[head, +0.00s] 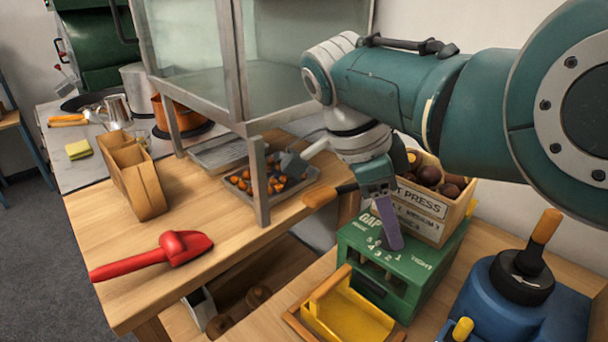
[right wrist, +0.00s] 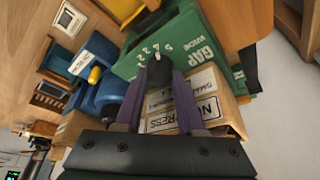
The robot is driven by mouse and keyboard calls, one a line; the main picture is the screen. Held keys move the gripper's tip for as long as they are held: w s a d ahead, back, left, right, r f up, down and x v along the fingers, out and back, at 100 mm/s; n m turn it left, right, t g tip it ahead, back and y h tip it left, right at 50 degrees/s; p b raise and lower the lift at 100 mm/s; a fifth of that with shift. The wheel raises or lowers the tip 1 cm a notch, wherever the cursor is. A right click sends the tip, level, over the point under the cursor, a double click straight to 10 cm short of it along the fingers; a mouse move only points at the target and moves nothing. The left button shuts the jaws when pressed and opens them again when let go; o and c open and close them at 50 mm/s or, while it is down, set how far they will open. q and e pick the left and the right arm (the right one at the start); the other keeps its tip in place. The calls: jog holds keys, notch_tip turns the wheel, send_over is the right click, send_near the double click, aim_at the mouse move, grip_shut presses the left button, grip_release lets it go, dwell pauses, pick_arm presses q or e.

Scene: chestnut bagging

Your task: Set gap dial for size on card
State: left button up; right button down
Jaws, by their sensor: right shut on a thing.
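The green press box (head: 362,248) stands at the table's right part, with white lettering "GAP", "TIGHT" and a row of numbers on top; the right wrist view also shows "WIDE" (right wrist: 203,68). My right gripper (head: 394,243) reaches down onto this top with its purple fingers. In the right wrist view its fingertips (right wrist: 158,82) are shut on the dark gap dial knob (right wrist: 159,68). A white mark shows beside the knob, but I cannot tell which number it points at. The card (head: 420,197), reading "PRESS" with size lines, is on the wooden chestnut box (head: 453,221). My left gripper is out of view.
A yellow tray (head: 345,312) sits before the press. A blue machine with a lever (head: 500,300) stands to its right. A red scoop (head: 165,252), a wooden divided holder (head: 137,180) and a chestnut tray (head: 285,200) under the glass case are left. Bare wood surrounds the scoop.

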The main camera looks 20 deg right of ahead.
dwell(0.4)
jog(key=c, duration=0.8)
grip_release()
jog(key=shift+d, duration=0.1)
jog(key=v, duration=1)
